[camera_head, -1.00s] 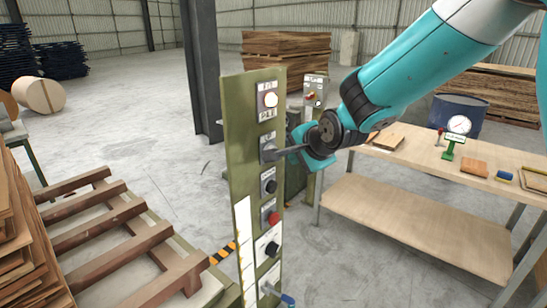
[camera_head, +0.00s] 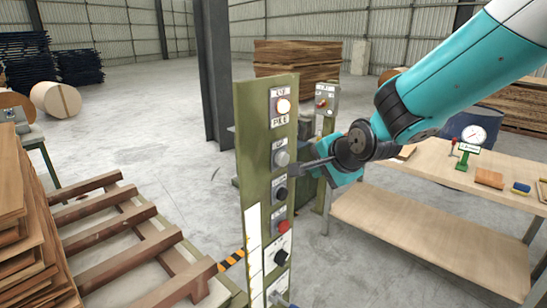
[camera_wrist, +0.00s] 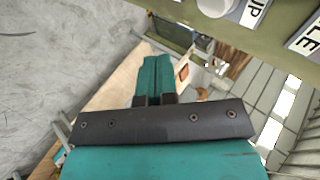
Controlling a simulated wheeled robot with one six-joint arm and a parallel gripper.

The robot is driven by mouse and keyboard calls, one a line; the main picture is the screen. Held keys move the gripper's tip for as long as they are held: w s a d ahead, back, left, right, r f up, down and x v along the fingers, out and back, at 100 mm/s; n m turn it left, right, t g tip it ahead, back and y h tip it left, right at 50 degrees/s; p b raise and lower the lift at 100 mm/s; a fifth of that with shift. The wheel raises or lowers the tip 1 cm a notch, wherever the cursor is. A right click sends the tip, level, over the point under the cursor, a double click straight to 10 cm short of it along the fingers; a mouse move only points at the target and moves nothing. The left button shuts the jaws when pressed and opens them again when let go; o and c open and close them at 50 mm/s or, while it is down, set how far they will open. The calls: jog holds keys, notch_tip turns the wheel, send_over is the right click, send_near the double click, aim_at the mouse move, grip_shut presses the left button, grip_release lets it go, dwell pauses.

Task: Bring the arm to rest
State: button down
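My teal arm reaches in from the upper right in the head view. My gripper (camera_head: 302,165) is at the right edge of an olive control panel (camera_head: 253,190), beside the grey UP button (camera_head: 281,158) and the black button (camera_head: 280,193) under it. In the wrist view my gripper's teal fingers (camera_wrist: 158,62) lie side by side with only a thin seam between them, holding nothing. The UP button (camera_wrist: 213,6) shows at the top of that view, apart from the fingertips.
The panel also carries a lit white lamp (camera_head: 283,106), a red button (camera_head: 283,226) and a black knob (camera_head: 282,257). A workbench (camera_head: 430,225) with a dial gauge (camera_head: 472,136) stands at right under my arm. A slatted wooden rack (camera_head: 120,230) is at left. Open floor lies behind.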

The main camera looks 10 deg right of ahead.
jog(key=s+a+f+n+g+y+b, duration=0.1)
jog(key=s+a+n+g+b, duration=0.1)
jog(key=s+n, duration=0.8)
jog(key=s+a+f+n+g+b, duration=0.1)
jog(key=s+a+n+g, duration=0.3)
jog(key=s, duration=1.5)
jog(key=n+g+b, duration=0.1)
jog(key=n+g, duration=0.2)
jog(key=n, duration=0.3)
jog(key=shift+a+f+y+b, duration=0.3)
jog(key=shift+a+y, duration=0.05)
jog(key=shift+y, duration=0.05)
jog(key=shift+s, duration=0.1)
